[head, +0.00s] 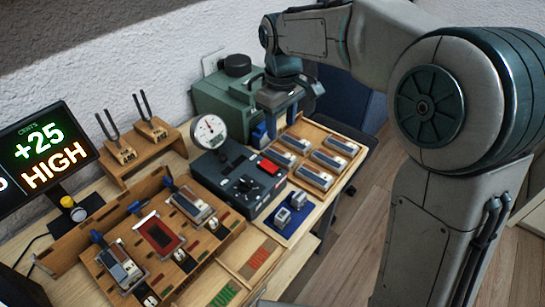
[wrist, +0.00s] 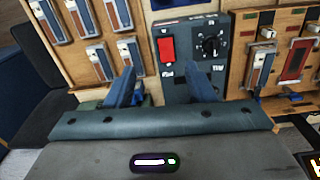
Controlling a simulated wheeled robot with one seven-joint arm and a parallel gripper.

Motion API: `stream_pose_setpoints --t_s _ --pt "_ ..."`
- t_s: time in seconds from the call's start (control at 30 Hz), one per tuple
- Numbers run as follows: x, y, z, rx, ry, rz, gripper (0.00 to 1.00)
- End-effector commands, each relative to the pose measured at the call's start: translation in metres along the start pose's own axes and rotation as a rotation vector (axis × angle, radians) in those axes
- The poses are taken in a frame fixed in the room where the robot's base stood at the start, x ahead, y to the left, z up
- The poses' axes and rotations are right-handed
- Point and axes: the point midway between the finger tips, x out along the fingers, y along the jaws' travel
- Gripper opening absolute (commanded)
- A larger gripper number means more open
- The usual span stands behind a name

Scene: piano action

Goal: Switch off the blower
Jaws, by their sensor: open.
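A dark box (head: 222,178), which I take to be the blower's control unit, stands mid-bench with a round gauge (head: 209,131) at its back edge. Its top carries a red switch (head: 269,166) and a black dial (head: 243,185). In the wrist view the red switch (wrist: 167,49) and the dial (wrist: 211,45) lie beyond my fingertips. The switch's on or off position is too small to tell. My gripper (head: 277,123) is open and empty, above the bench behind the box. Its two blue fingers (wrist: 161,82) are apart and touch no switch.
A green machine (head: 226,97) with a black knob stands at the back by the wall. A wooden tray (head: 324,131) of several metal-and-wood pieces lies right of the box. A wooden rack (head: 105,262), tuning forks (head: 148,128) and a display reading "+25 HIGH" (head: 45,149) are on the left.

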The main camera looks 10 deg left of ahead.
Motion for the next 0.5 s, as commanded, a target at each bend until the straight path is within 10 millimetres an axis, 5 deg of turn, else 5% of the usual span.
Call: stream_pose_setpoints --t_s 0.2,0.5 --pt "0.01 -0.006 -0.025 -0.074 -0.008 -0.023 0.49" --pt "0.051 -0.008 -0.025 -0.079 -0.012 -0.028 0.49"
